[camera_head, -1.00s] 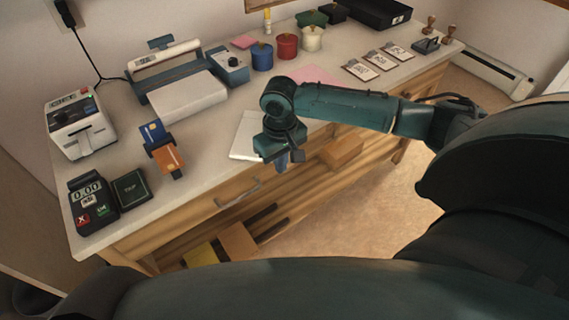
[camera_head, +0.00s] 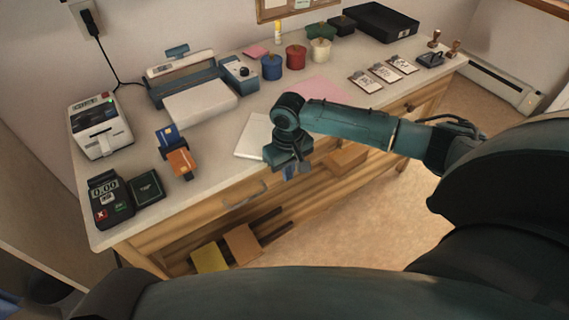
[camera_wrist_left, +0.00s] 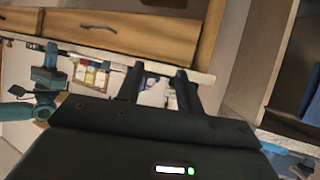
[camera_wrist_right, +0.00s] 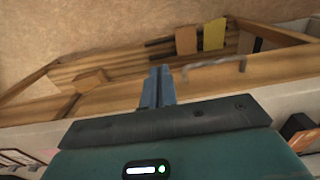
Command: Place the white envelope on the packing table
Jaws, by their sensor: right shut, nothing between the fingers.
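A flat white rectangle (camera_head: 251,136), which looks like the white envelope, lies on the light top of the wooden table (camera_head: 215,170), near its front edge. My right forearm and wrist hide its right part. My right gripper (camera_head: 290,172) points down just in front of the table's front edge, beside the white piece. In the right wrist view its fingers (camera_wrist_right: 157,86) are together and empty, over the table's front. My left gripper (camera_wrist_left: 162,85) shows only in the left wrist view, fingers apart and empty, with a drawer front beyond.
A card terminal (camera_head: 108,202), card holder (camera_head: 178,155), label printer (camera_head: 98,125) and trimmer-like machine (camera_head: 190,75) fill the table's left. Colored pots (camera_head: 296,57), clipboards (camera_head: 383,73) and a black tray (camera_head: 375,22) stand farther back. Yellow (camera_head: 210,258) and brown pieces lie in the lower shelf.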

